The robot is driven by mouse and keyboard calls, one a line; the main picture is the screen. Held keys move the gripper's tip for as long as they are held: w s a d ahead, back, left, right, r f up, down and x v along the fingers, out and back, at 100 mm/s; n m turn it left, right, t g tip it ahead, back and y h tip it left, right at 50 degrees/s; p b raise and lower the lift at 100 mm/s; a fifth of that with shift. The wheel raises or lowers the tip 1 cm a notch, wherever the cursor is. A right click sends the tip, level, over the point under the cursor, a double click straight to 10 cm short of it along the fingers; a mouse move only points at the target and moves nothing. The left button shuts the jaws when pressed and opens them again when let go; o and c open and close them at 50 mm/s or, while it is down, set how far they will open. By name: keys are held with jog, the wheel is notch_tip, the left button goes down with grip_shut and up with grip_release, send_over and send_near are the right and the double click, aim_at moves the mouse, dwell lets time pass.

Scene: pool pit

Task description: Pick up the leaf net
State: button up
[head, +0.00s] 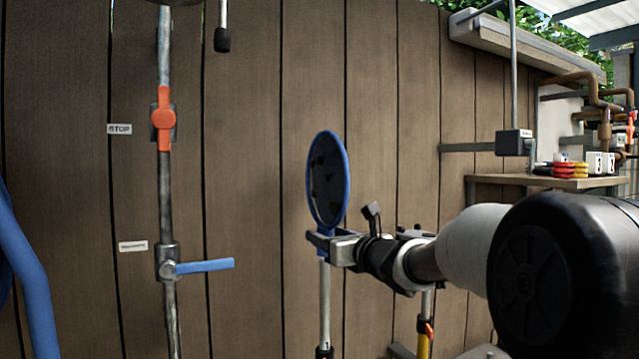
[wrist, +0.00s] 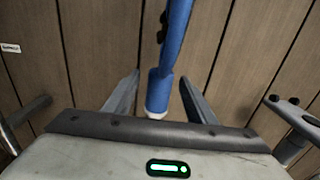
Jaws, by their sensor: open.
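The leaf net (head: 327,180) stands upright in front of the wooden wall, with a blue oval rim, dark mesh and a pale pole below. My gripper (head: 320,240) is at the net's neck, just under the hoop, and covers part of it. In the wrist view the net's blue neck (wrist: 160,90) lies between the two fingers of my gripper (wrist: 157,80). The fingers are open, with a gap visible on each side of the neck. The pole's lower end is near the bottom edge of the head view.
A vertical pipe (head: 165,215) with an orange valve handle (head: 163,118) and a blue lever (head: 205,266) runs at left. A blue hose (head: 25,270) is at far left. A shelf (head: 545,182) with small items is at right. A yellow-handled pole (head: 424,338) stands right of the net.

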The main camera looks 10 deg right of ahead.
aim_at(325, 193)
jog(key=shift+s, duration=0.1)
jog(key=shift+c, duration=0.6)
jog(key=c, duration=1.1)
jog(key=shift+r, duration=0.15)
notch_tip(325, 193, up, 10)
jog(key=shift+f+p, duration=0.1)
jog(key=shift+p, duration=0.75)
